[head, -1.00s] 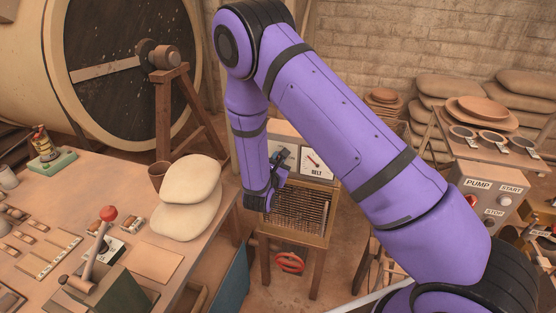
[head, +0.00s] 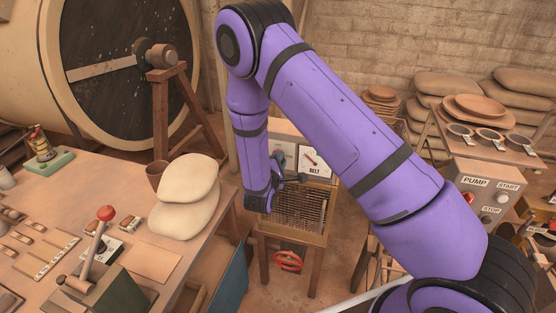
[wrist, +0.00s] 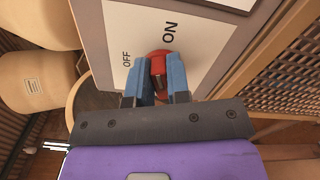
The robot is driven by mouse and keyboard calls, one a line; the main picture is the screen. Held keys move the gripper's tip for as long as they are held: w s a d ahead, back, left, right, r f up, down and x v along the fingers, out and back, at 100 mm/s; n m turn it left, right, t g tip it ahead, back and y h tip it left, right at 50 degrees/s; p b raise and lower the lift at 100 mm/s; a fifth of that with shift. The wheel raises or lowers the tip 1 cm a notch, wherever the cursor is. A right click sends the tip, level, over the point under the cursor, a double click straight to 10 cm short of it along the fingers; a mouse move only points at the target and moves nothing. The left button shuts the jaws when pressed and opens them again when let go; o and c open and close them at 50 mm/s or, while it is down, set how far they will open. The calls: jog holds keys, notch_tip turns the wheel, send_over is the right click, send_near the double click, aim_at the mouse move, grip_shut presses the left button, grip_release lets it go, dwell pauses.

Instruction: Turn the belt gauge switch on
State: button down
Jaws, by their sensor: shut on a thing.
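The belt gauge (head: 314,161), a white dial marked BELT with a dark needle and a red mark, sits on the box behind my gripper. In the wrist view, a white plate (wrist: 140,28) carries the words OFF and ON. The red switch knob (wrist: 158,66) is mounted at this plate, beside the words. My gripper (wrist: 157,88) has its two blue fingers on either side of the knob and is shut on it. In the head view my gripper (head: 290,179) is in front of the box, and my arm hides the switch. I cannot tell which word the knob points to.
A slatted wooden stand (head: 298,212) is below the gauge, with a red handwheel (head: 289,261) under it. The workbench (head: 160,262) with a red-knobbed lever (head: 105,213) is at left. The pump box (head: 480,196) is at right, beyond my arm.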

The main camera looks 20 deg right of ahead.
jog(key=shift+s+f+m, duration=0.1)
jog(key=shift+f+m, duration=0.05)
jog(key=shift+m, duration=0.85)
jog(key=shift+f+m, duration=0.15)
jog(key=shift+m, duration=0.85)
jog(key=c, duration=1.1)
grip_release()
jog(key=v, duration=1)
jog(key=shift+s+a, duration=0.2)
jog(key=shift+s, duration=0.1)
jog(key=shift+r, duration=0.1)
